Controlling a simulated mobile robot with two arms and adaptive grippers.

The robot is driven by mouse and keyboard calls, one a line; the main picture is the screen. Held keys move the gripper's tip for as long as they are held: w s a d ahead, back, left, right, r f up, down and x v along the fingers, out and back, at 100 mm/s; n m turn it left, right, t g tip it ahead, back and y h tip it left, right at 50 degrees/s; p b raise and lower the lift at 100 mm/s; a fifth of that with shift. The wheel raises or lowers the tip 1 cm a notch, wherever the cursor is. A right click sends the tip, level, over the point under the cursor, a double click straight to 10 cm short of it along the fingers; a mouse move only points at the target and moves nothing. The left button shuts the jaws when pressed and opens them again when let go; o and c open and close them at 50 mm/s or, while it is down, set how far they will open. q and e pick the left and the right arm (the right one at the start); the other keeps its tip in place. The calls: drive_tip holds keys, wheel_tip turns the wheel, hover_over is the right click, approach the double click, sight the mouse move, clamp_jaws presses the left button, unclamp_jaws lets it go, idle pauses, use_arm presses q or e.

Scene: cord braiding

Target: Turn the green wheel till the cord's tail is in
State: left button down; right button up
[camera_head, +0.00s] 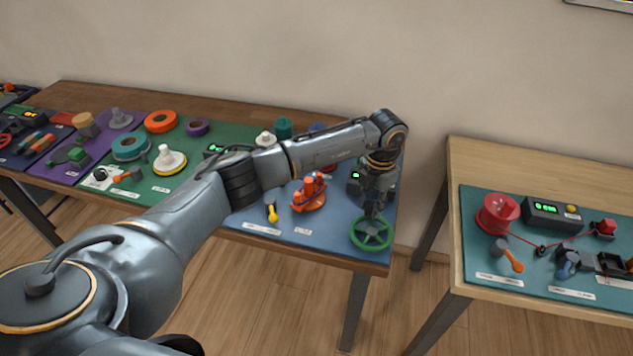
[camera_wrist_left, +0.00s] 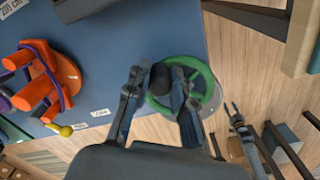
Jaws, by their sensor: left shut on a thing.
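The green wheel (camera_head: 371,234) is at the front right corner of the blue mat on the long table. It also shows in the left wrist view (camera_wrist_left: 209,84). My left gripper (camera_head: 372,212) is over the wheel, its fingers shut on a dark knob (camera_wrist_left: 160,78) at the wheel's rim. An orange braiding piece with several pegs (camera_head: 310,192) stands left of the wheel; in the left wrist view a purple cord (camera_wrist_left: 62,82) runs around its pegs. The cord's tail cannot be made out.
A yellow-knobbed lever (camera_head: 272,213) is left of the orange piece. A dark box with a green display (camera_head: 354,182) stands behind the wheel, partly hidden by my arm. A gap separates this table from the right table (camera_head: 480,160), which holds a red spool (camera_head: 497,213).

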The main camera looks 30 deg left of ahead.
sight(369, 248)
use_arm(q)
drive_tip(key=shift+w+d+b, duration=0.2)
drive_tip(key=shift+w+d, duration=0.05)
drive_tip(key=shift+d, duration=0.4)
drive_tip(key=shift+w+d+b, duration=0.15)
drive_tip(key=shift+w+d, duration=0.1)
drive_tip(key=shift+d, duration=0.35)
drive_tip(key=d, duration=0.1)
drive_tip(key=s+d, duration=0.1)
drive_tip(key=d, duration=0.1)
drive_tip(key=shift+d+r+p, duration=0.1)
drive_tip(key=shift+d+p, duration=0.05)
drive_tip(key=shift+p, duration=0.25)
drive_tip(key=s+d+p, duration=0.1)
drive_tip(key=s+p, duration=0.1)
drive_tip(key=s, duration=0.1)
drive_tip(key=shift+d, duration=0.4)
drive_tip(key=s, duration=0.1)
drive_tip(key=s+p, duration=0.2)
drive_tip(key=shift+s+a, duration=0.15)
drive_tip(key=shift+a, duration=0.1)
drive_tip(key=shift+s+a+f+p, duration=0.25)
drive_tip(key=shift+s+a+p, duration=0.15)
drive_tip(key=shift+s+a, duration=0.9)
drive_tip(key=shift+a, duration=0.3)
